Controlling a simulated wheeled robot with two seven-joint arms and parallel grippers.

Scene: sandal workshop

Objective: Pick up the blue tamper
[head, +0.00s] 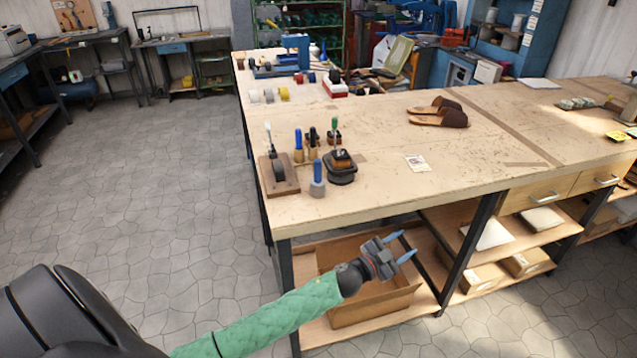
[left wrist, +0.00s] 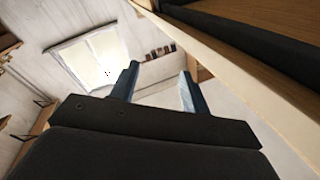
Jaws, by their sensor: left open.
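A blue-handled tamper (head: 317,178) with a grey metal foot stands upright near the front left corner of the wooden workbench (head: 380,190). A second blue-handled tool (head: 298,146) stands just behind it. My left gripper (head: 408,244) is open and empty, in front of the bench, below the level of its top and to the right of the tamper. Its two fingers (left wrist: 158,72) stand apart in the left wrist view with nothing between them. The tamper does not show in that view. My right gripper is not in view.
A lever tool on a wooden base (head: 279,172) and a dark round pot-like tool (head: 340,168) flank the tamper. A cardboard box (head: 370,303) sits on the shelf below. Sandals (head: 438,116) lie farther back. The bench top right of the tools is mostly clear.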

